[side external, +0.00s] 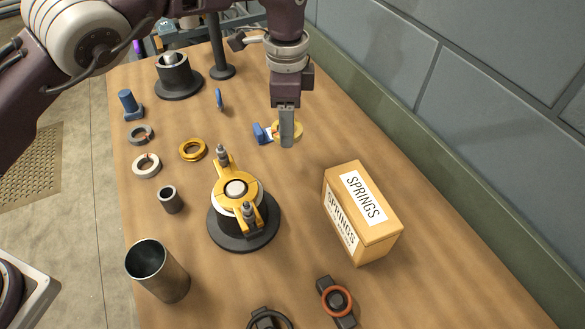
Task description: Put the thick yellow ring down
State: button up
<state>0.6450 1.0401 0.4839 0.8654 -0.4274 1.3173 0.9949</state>
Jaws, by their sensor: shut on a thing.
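My gripper (287,142) points down over the back middle of the table. It is shut on the thick yellow ring (297,130), which shows at the right of the fingers and is partly hidden by them. I cannot tell the exact gap between this ring and the table. A second, darker golden ring (193,150) lies flat on the table to the left.
A blue part (261,133) is just left of my gripper. A casing with a yellow clamp (238,190) stands front left, and a springs box (362,212) front right. Several rings, a grey cup (158,271) and dark stands (178,78) line the left. Right of the gripper is clear.

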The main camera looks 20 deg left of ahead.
aim_at(294, 171)
jog(key=f, duration=0.3)
jog(key=d+f, duration=0.1)
jog(key=f, duration=0.6)
jog(key=shift+s+d, duration=0.25)
jog(key=shift+s, duration=0.1)
jog(key=shift+f, duration=0.1)
jog(key=o, duration=1.3)
jog(key=shift+o, duration=0.2)
notch_tip(294, 171, up, 12)
jog(key=shift+r, duration=0.2)
